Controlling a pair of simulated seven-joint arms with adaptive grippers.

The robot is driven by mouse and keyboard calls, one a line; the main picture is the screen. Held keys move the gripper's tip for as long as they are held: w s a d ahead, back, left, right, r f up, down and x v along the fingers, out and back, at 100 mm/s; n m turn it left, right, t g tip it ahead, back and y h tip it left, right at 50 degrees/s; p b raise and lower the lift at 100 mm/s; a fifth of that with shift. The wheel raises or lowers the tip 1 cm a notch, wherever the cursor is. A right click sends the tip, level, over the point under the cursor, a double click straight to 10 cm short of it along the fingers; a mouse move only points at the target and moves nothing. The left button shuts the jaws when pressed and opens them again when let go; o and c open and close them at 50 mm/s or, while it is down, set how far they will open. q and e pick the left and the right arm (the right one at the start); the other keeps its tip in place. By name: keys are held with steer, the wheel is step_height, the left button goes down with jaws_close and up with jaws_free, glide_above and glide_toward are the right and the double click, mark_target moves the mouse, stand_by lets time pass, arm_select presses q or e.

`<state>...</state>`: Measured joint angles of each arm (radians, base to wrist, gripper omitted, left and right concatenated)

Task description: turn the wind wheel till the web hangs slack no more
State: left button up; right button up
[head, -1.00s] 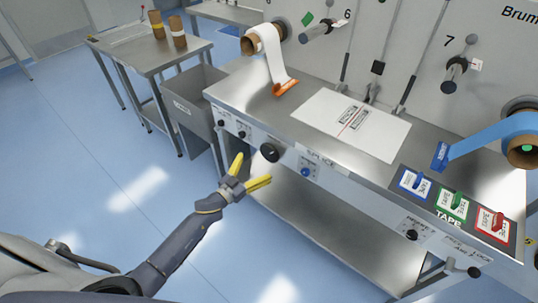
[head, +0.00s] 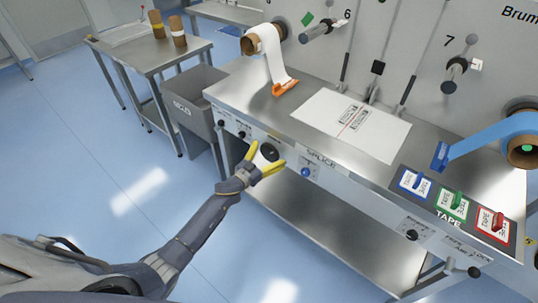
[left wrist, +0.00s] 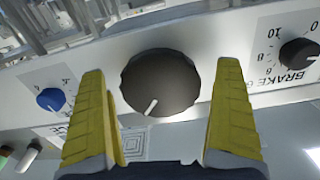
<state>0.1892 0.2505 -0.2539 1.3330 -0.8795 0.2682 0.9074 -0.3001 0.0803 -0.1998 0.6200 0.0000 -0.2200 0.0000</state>
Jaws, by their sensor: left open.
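The wind wheel looks to be the large black ribbed knob (head: 269,153) on the machine's front panel; it fills the middle of the left wrist view (left wrist: 160,82), its white mark pointing down and slightly left. My left gripper (head: 268,155) is open at the knob, one yellow finger on each side. In the left wrist view (left wrist: 160,70) a gap shows between each finger and the knob. A white web (head: 277,58) hangs from a roll to an orange piece (head: 285,87) on the bench; its slack is hard to judge. My right gripper is out of view.
A smaller blue knob (left wrist: 51,99) and a black brake knob (left wrist: 299,54) flank the wheel. A printed white sheet (head: 385,135) lies on the steel bench. A grey bin (head: 183,82) stands left of the machine.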

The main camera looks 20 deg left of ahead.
arm_select(q)
steer(key=shift+c, duration=0.2)
steer(key=c, duration=1.1)
steer(key=shift+m, duration=0.4)
steer(key=m, duration=0.4)
steer(key=shift+a, duration=0.1)
steer(key=m, duration=0.5)
steer(key=shift+a+r, duration=0.1)
steer(key=shift+a, duration=0.05)
steer(key=m, duration=0.5)
steer(key=shift+w+r, duration=0.1)
steer(key=shift+r, duration=0.05)
steer(key=m, duration=0.4)
steer(key=shift+r+m, duration=0.1)
steer(key=shift+m, duration=0.5)
